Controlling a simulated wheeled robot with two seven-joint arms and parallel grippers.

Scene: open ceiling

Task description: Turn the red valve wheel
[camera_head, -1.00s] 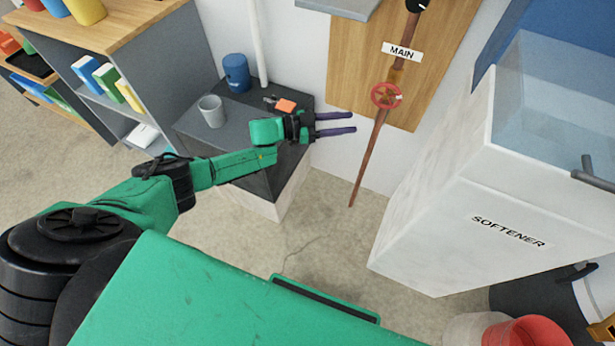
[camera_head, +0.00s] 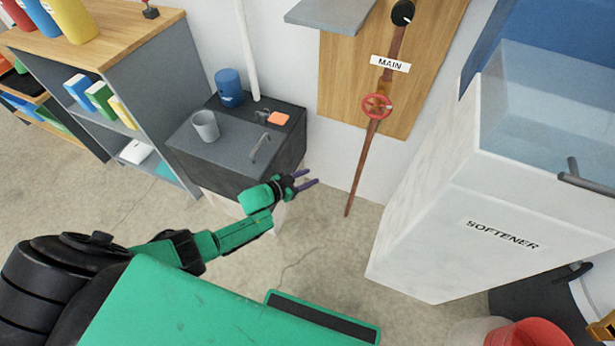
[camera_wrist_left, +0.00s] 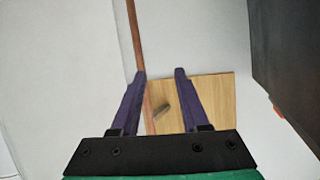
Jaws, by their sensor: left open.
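The red valve wheel (camera_head: 377,106) is on a copper pipe (camera_head: 361,167) in front of a wooden wall board (camera_head: 338,70), under a white MAIN label (camera_head: 389,64). My left gripper (camera_head: 314,176) is open and empty, below and left of the wheel and apart from it, left of the pipe's lower end. In the left wrist view the open fingers (camera_wrist_left: 160,73) frame part of the wooden board (camera_wrist_left: 212,100) and the pipe (camera_wrist_left: 134,35). I cannot make out the red wheel there.
A dark cabinet (camera_head: 225,158) with a grey mug (camera_head: 206,125) and blue canister (camera_head: 229,87) stands behind the left gripper. The white SOFTENER cabinet (camera_head: 440,220) stands right of the pipe. A grey shelf (camera_head: 335,12) juts out above. Floor between the cabinets is clear.

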